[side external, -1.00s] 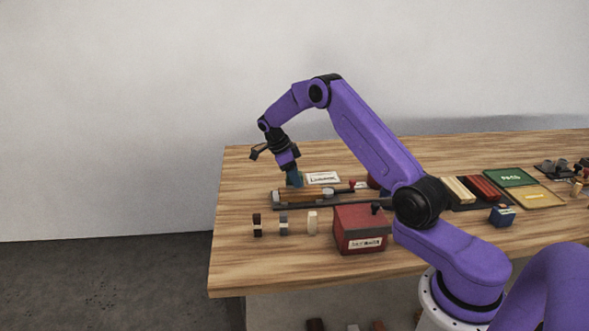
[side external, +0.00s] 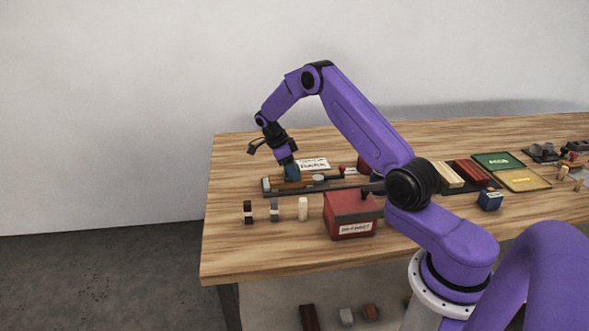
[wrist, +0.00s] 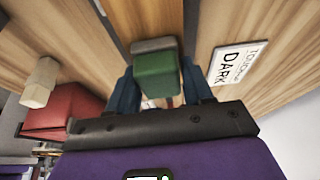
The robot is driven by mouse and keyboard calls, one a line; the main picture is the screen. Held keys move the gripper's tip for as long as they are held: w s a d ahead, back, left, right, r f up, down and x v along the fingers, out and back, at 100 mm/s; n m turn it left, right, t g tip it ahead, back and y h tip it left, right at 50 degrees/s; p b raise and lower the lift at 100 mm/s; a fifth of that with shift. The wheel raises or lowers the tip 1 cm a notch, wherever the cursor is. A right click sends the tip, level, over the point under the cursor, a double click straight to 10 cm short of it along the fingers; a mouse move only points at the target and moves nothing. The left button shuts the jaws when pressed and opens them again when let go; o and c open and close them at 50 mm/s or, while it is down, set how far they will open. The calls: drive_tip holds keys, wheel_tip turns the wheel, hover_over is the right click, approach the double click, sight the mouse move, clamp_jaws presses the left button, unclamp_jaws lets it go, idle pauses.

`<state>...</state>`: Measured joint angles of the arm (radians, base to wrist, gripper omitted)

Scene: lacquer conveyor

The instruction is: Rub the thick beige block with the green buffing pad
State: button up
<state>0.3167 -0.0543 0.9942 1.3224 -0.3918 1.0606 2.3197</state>
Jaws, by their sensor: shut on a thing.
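My gripper (wrist: 157,88) is shut on the green buffing pad (wrist: 155,72), held between its blue fingers in the wrist view. A grey layer shows at the pad's far end. In the side view my gripper (side external: 291,174) points down over the left half of a long, low fixture carrying brown wood; I cannot tell whether the pad touches it. A beige block (side external: 303,209) stands upright in front of the fixture, right of two darker banded blocks. A beige block also shows at the left of the wrist view (wrist: 40,83), apart from the pad.
A red box (side external: 350,215) with a label stands right of the beige block. A white card (side external: 314,164) reading DARK lies behind the fixture. Beige and red strips, green and yellow panels and a small blue box (side external: 490,200) lie farther right. The table's front left is clear.

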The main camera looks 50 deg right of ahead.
drive_tip(key=shift+w+a, duration=0.85)
drive_tip(key=shift+a, duration=0.05)
drive_tip(key=shift+r, duration=4.1)
